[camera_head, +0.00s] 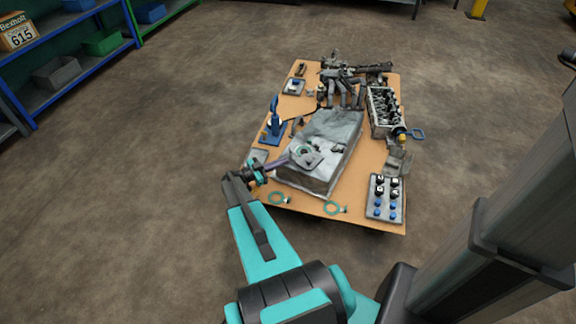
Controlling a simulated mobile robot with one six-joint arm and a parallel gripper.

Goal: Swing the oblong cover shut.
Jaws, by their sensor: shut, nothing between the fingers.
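A large grey box-shaped casing (316,182) sits in the middle of the brown board. A light grey plate (310,161) stands out on its top near the front, beside a round opening with a greenish rim (303,149). This plate looks like the oblong cover, but it is small in view and I cannot tell its exact angle. My gripper (286,161) is shut and empty, with its purple fingers pointing right at the casing's left side, close to the plate. I cannot tell whether the fingertips touch it.
The board (360,215) also carries a blue press-like tool (273,125), an engine block (384,110), a tray of blue and black knobs (386,198), teal rings (332,208) and grey pipework (342,85). Shelves (60,62) stand at the upper left. The floor around is clear.

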